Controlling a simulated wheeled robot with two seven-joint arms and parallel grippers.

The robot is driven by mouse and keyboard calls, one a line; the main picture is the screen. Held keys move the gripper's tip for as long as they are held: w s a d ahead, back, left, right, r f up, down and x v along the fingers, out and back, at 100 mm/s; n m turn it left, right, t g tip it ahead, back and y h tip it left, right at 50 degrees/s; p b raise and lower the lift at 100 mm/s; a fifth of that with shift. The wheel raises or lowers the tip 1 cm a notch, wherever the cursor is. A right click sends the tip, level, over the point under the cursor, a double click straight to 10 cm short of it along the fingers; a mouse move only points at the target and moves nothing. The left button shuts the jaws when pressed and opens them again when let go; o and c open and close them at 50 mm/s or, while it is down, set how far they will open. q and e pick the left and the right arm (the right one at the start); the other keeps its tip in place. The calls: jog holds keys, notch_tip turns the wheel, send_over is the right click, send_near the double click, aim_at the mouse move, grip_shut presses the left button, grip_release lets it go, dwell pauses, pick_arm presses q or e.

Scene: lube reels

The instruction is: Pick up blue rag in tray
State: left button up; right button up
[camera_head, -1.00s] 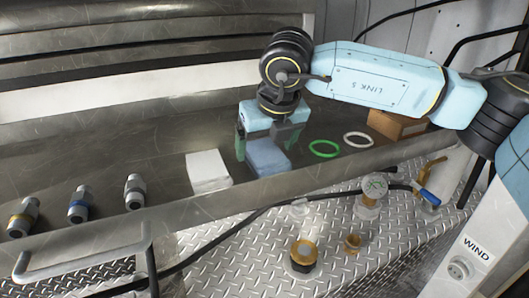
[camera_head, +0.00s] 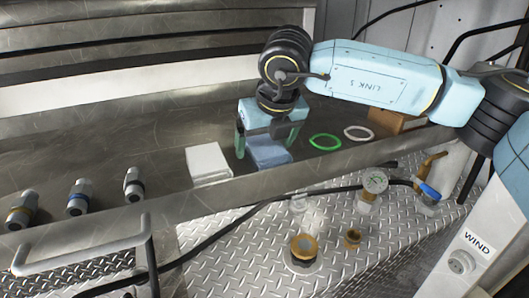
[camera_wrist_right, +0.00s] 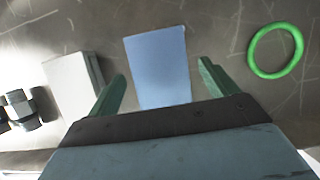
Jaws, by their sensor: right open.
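The blue rag (camera_head: 268,152) is a folded block lying in the metal tray (camera_head: 330,172). My right gripper (camera_head: 265,152) is above the rag, pointing down, with its green fingers open on either side of it. In the right wrist view the rag (camera_wrist_right: 158,66) lies between the two open fingers (camera_wrist_right: 163,80), with a gap on each side. The gripper body hides the rag's near end there. My left gripper is not in view.
A white folded block (camera_head: 208,162) lies just left of the rag. A green ring (camera_head: 325,142), a white ring (camera_head: 359,134) and a brown box (camera_head: 395,121) lie to the right. The tray's raised front edge is close.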

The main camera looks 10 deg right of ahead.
jog(key=shift+f, duration=0.1)
dwell(0.5)
jog(key=c, duration=1.1)
jog(key=shift+o, duration=0.2)
